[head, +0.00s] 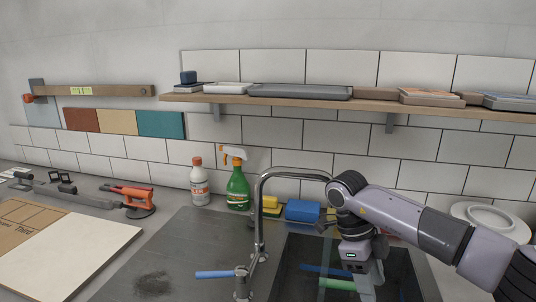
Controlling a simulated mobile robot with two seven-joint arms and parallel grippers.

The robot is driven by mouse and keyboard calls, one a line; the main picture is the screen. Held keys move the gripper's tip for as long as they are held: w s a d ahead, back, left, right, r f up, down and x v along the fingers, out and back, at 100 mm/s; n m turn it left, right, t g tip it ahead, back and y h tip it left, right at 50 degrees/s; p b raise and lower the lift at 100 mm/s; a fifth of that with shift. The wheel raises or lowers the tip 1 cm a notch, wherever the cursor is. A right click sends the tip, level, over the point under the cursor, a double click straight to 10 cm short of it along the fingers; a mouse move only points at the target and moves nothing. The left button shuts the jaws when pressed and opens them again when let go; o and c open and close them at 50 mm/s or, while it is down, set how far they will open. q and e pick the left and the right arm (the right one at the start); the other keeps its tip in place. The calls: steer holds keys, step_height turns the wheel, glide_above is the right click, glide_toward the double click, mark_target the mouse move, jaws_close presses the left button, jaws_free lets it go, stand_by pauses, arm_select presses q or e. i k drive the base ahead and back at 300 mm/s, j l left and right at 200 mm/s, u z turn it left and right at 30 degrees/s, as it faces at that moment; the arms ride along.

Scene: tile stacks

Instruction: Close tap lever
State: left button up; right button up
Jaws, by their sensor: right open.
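The metal tap (259,215) stands at the sink's left edge, its spout arching to the right over the sink. A blue lever (214,274) sticks out to the left near the tap's base. My right gripper (367,290) is open and points down over the sink, to the right of the tap and apart from the blue lever. Its fingertips are partly cut off by the bottom edge. A green bar (337,284) and another blue bar (318,270) show beside it; I cannot tell what they belong to. My left gripper is out of view.
The dark sink (290,258) lies under my right arm. A green spray bottle (238,188), a white bottle (199,184) and blue and yellow sponges (302,211) stand behind. White plates (490,220) are at right. A large tile board (85,250) lies at left. A shelf (360,102) runs above.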

mark_target(241, 273)
steer(key=k, duration=0.9)
